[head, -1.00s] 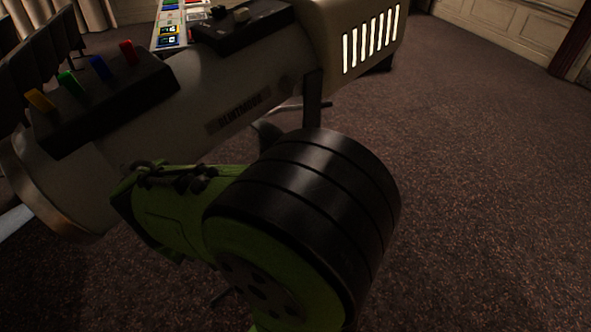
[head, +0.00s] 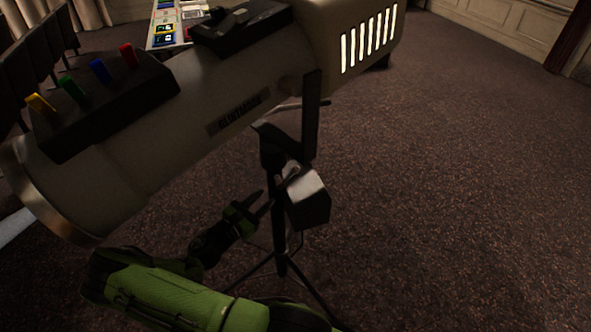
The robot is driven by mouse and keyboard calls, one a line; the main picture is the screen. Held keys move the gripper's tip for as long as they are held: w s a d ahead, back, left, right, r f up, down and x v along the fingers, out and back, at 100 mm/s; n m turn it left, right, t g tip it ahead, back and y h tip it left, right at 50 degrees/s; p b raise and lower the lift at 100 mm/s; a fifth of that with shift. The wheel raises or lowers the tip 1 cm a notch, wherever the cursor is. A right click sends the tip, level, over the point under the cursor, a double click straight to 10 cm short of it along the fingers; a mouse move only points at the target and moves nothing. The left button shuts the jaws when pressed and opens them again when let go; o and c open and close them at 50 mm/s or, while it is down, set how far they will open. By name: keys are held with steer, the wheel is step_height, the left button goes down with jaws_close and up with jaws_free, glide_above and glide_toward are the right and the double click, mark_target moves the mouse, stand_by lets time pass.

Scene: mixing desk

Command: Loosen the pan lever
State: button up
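A large beige spotlight (head: 195,125) sits on a dark stand (head: 280,235) with a yoke arm (head: 312,115) at its side. A small pale-and-reddish piece (head: 290,177) shows at the top of the stand, beside a grey box (head: 308,198). It may be the pan lever, but it is too small and dark to be sure. My gripper (head: 267,199) is left of the box and below the spotlight, its two fingers apart and pointing up and right. Nothing shows between them. I cannot tell whether the fingertips touch the stand.
Yellow, green, blue and red levers sit on a black block (head: 108,100) on the spotlight. A mixing desk (head: 168,28) stands behind, with dark seats (head: 38,65) at the left. Thin stand legs spread below my gripper. Carpet (head: 450,190) on the right is open.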

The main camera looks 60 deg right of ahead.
mark_target(293, 173)
steer(key=x, duration=1.6)
steer(key=shift+a, duration=0.1)
jaws_close()
